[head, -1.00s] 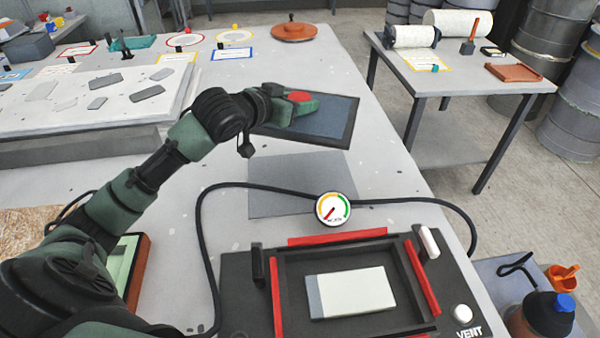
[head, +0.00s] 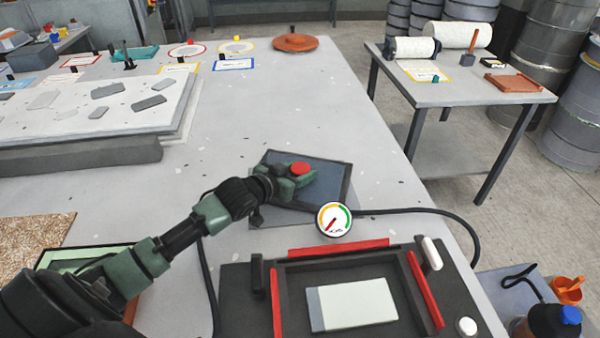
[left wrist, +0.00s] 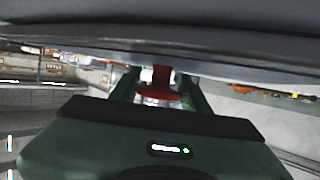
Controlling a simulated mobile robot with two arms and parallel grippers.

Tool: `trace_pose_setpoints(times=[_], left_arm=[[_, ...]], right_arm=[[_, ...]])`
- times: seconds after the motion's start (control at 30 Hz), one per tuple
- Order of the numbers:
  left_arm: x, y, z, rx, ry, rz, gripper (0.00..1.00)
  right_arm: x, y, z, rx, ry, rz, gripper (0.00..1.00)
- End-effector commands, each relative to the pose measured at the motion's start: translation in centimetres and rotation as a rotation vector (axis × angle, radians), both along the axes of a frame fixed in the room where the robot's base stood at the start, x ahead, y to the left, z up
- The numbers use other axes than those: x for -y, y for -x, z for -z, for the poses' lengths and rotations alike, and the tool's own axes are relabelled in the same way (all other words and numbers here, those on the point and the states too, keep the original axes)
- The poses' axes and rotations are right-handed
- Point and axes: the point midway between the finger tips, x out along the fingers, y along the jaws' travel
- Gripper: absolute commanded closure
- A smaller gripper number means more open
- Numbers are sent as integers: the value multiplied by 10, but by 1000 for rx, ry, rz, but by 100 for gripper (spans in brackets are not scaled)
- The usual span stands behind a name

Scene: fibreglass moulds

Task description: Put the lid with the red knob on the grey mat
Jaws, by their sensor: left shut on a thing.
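The lid (head: 328,188) is a dark framed panel with a red knob (head: 300,169) on top. My left gripper (head: 296,178) is shut on the red knob, and the knob also shows between its fingers in the left wrist view (left wrist: 160,92). The lid is over the grey mat (head: 268,216) and hides most of it. It is turned slightly against the mat, and I cannot tell whether it touches it. My right gripper is out of view.
A black box with red edge strips (head: 338,247) and a pale block inside stands in front, with a round gauge (head: 333,218) and hose behind it. A white slab (head: 80,115) with grey pieces lies at left.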

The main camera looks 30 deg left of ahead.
Motion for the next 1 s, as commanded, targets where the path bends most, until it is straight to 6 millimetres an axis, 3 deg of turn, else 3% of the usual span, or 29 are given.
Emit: trace_pose_setpoints(times=[0.37,0.4,0.47,0.5,0.83,1.0], left_arm=[[0,-1,3,5,1,1,100],[0,0,5,0,0,0,51],[0,0,5,1,0,1,34],[0,0,5,1,0,1,32],[0,0,2,2,1,1,32],[-2,17,-2,-1,0,1,32]], right_arm=[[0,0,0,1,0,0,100],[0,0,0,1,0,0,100],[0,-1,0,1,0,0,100],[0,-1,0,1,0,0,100],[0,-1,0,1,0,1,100],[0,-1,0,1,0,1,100]])
